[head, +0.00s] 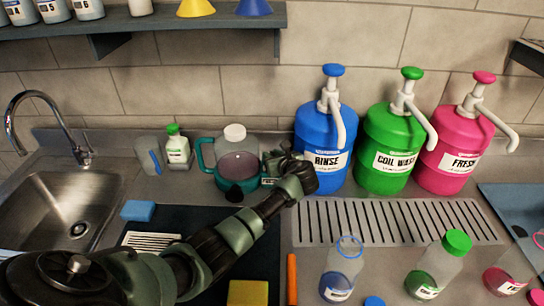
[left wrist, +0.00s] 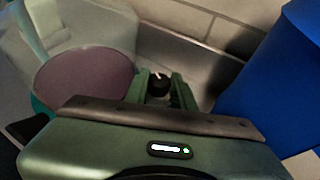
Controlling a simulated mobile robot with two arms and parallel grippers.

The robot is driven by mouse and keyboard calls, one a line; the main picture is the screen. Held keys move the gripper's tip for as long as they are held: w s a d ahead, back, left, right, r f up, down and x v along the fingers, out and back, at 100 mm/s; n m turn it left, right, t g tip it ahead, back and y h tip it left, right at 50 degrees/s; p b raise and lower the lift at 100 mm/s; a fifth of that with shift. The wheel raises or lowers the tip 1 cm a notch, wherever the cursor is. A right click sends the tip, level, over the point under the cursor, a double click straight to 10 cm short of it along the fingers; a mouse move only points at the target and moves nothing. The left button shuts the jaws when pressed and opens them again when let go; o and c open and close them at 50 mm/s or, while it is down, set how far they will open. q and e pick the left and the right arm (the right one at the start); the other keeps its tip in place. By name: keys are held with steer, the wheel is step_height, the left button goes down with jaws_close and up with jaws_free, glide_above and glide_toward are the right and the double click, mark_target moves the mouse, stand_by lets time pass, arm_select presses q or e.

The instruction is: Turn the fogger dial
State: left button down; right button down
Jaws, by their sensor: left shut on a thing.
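The fogger (head: 233,183) is a teal unit with a handle on its left, a purple-tinted round front and a white cap on top. It stands on the counter left of the blue jug. My left gripper (head: 275,165) reaches in at the fogger's right side. In the left wrist view, the black dial (left wrist: 159,84) with a white mark sits between my green fingers, which are shut on it. The fogger's purple round part (left wrist: 85,80) shows to the left. In the head view the dial is hidden by my gripper. My right gripper is not in view.
Blue rinse (head: 322,160), green coil wash (head: 388,150) and pink (head: 452,150) pump jugs stand right of my left gripper, the blue one close by. A sink (head: 62,210) is at left.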

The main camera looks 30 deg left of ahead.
arm_select(q)
steer(key=c, duration=1.5)
jaws_free()
steer(key=shift+o, duration=0.2)
steer(key=v, duration=0.7)
steer(key=shift+s+d+r, duration=0.2)
steer(key=shift+d, duration=0.1)
